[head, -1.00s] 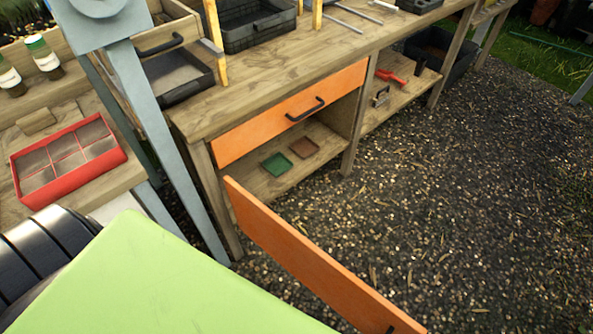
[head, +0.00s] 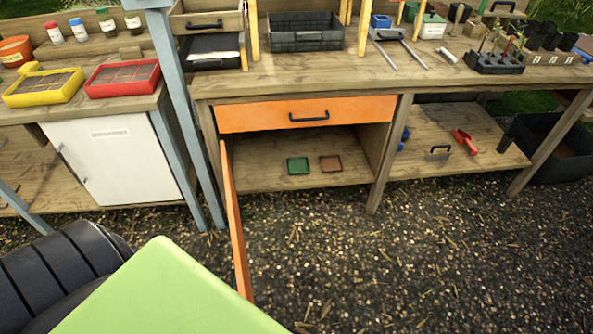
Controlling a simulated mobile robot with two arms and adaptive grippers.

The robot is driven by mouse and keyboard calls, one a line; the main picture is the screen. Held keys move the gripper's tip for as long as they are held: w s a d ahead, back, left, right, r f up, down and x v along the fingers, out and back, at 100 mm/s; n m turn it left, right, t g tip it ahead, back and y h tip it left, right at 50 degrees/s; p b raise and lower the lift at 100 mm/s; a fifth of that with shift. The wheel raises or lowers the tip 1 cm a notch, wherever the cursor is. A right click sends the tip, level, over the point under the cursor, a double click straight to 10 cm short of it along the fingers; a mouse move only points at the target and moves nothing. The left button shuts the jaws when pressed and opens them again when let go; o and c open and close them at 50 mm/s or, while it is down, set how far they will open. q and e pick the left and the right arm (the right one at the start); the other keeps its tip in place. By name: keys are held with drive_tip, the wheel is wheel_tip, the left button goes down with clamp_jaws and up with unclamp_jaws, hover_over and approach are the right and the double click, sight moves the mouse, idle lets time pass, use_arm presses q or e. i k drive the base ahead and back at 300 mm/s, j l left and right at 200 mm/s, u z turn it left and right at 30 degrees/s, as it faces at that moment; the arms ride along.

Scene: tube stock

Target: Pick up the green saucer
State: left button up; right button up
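The green saucer (head: 298,166) is a small square dish. It lies flat on the lower shelf (head: 262,178) of the wooden bench, inside the cupboard space under the orange drawer (head: 306,114). A brown saucer (head: 331,164) of like shape lies just to its right, a small gap apart. The cupboard's orange door (head: 235,225) stands open, swung out towards me at the left of the opening. Neither of my grippers is in view.
Gravel (head: 400,265) in front of the bench is clear. A blue-grey post (head: 178,110) stands left of the cupboard, beside a white cabinet (head: 115,160). A red trowel (head: 465,140) lies on the open shelf to the right. Trays and tools crowd the bench top.

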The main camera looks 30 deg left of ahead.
sight(300, 165)
drive_tip(key=i+l+u, duration=0.35)
drive_tip(key=i+l, duration=0.15)
drive_tip(key=i+l+u, duration=0.3)
drive_tip(key=l, duration=0.3)
drive_tip(key=i, duration=0.1)
